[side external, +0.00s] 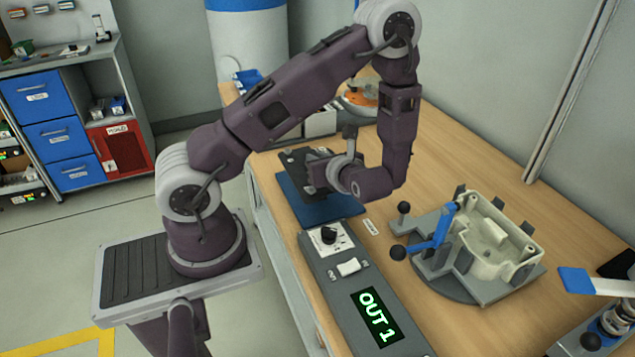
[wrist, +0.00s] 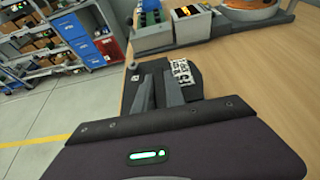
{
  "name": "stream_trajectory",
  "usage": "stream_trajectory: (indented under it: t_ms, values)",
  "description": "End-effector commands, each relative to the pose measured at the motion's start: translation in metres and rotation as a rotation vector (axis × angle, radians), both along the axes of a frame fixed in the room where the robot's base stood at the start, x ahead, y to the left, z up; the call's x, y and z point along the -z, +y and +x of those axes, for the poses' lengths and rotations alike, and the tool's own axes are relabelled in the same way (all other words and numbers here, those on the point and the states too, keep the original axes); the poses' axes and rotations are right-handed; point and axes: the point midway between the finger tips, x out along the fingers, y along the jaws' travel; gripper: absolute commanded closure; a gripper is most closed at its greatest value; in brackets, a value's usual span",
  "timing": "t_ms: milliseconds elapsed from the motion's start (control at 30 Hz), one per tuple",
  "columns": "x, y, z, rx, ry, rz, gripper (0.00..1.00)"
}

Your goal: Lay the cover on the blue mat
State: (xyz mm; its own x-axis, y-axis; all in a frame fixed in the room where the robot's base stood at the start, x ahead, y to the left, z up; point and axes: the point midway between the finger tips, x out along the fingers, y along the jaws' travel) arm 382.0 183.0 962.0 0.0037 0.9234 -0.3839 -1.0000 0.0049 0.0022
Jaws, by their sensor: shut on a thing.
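The blue mat (side external: 345,209) lies on the wooden bench, left of centre in the side view, partly hidden by my gripper and what it holds. My gripper (side external: 316,172) is over the mat, shut on a dark, flat cover (side external: 291,157). In the wrist view the grey fingers of my gripper (wrist: 158,90) meet the dark cover (wrist: 211,85), which bears a black-and-white patterned label. I cannot tell whether the cover touches the mat or hangs just above it. The mat is not visible in the wrist view.
A grey control box (side external: 338,285) with a knob and an "OUT 1" display stands in front of the mat. To the right, a beige housing (side external: 497,240) sits in a clamp fixture with a blue lever (side external: 440,228). Bins and an orange item (side external: 360,98) are behind. The bench's back right is clear.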

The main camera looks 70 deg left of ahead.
Motion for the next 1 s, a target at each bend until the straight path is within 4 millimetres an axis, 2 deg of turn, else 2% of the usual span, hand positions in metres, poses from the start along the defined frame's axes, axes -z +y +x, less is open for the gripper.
stream_trajectory:
  t_ms: [200, 300, 667, 700, 767, 1000]
  values:
    - [0.042, 0.000, 0.000, -0.003, 0.001, 0.000, 1.00]
    - [0.053, 0.001, -0.001, -0.005, -0.001, 0.001, 1.00]
    - [0.057, 0.001, 0.000, -0.004, -0.003, 0.002, 1.00]
    - [0.057, 0.000, 0.000, -0.005, -0.003, 0.001, 0.78]
    - [0.057, 0.000, 0.000, -0.005, -0.003, 0.001, 0.66]
    - [0.056, 0.001, 0.000, -0.006, -0.003, 0.001, 0.64]
